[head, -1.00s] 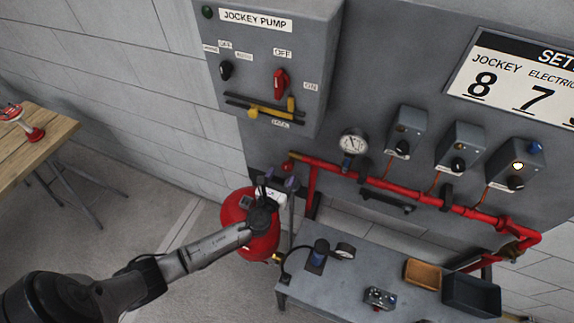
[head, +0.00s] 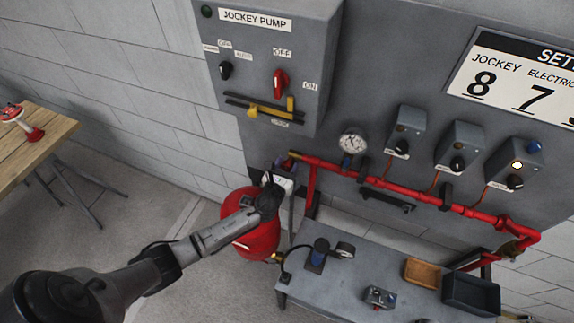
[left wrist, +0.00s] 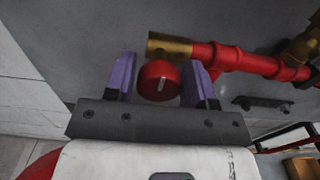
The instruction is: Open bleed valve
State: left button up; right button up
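My left gripper (left wrist: 164,78) is open, with one purple finger on each side of the knob and narrow gaps showing. In the head view my left gripper (head: 274,181) is up at the pipe's left end and largely hides the knob. I cannot tell whether the fingers touch it. My right gripper is in neither view.
The red pipe (head: 400,187) runs right along the grey panel, with a gauge (head: 352,141) above it. A red tank (head: 256,240) stands below my left gripper. A grey table (head: 340,285) with a small gauge and bins is to the right. The jockey pump box (head: 270,60) juts out above.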

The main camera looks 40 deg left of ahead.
pick_arm(q)
jog(key=c, duration=0.5)
jog(key=shift+c, duration=0.2)
